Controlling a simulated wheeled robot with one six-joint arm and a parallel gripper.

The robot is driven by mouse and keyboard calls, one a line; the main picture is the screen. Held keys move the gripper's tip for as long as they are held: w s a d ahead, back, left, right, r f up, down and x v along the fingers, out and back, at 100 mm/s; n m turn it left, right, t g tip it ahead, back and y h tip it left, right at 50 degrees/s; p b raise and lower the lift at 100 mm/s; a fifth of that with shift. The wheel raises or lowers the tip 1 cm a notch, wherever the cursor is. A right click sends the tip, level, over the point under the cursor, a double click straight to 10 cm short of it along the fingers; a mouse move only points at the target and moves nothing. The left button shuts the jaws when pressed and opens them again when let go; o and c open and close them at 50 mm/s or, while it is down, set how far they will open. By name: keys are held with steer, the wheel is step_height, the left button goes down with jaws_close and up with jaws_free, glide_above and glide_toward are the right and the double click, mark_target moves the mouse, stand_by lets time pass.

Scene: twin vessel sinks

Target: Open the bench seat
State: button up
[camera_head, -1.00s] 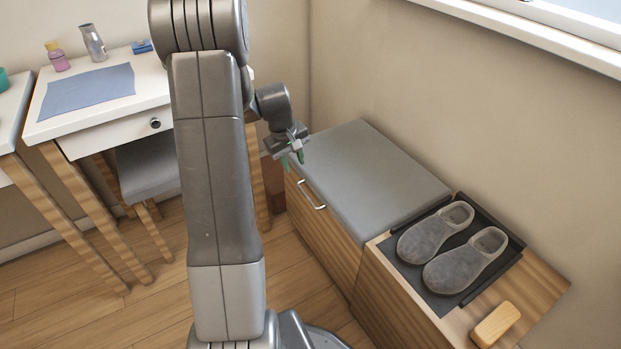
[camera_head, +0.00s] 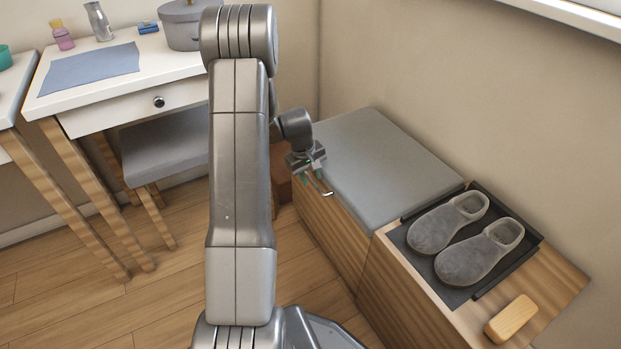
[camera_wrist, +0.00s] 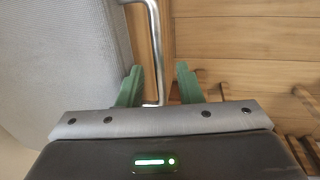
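The bench seat (camera_head: 385,160) is a wooden box with a grey padded lid, lying flat, against the wall right of my arm. A metal bar handle (camera_head: 322,184) is on its front face, just under the lid; it also shows in the wrist view (camera_wrist: 155,50). My gripper (camera_head: 312,176) is at the bench's front edge by the handle. In the wrist view my gripper (camera_wrist: 160,86) is open, its two green fingers apart with the handle's end between them, nearer the left finger. I cannot tell whether that finger touches the handle.
A black tray (camera_head: 463,295) with grey slippers (camera_head: 480,252) sits on the wooden unit adjoining the bench, beside a wooden block (camera_head: 511,319). A white table (camera_head: 100,105) and a grey stool (camera_head: 165,150) stand at left. The wall is close behind the bench.

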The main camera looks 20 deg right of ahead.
jaws_close()
stand_by(0.3)
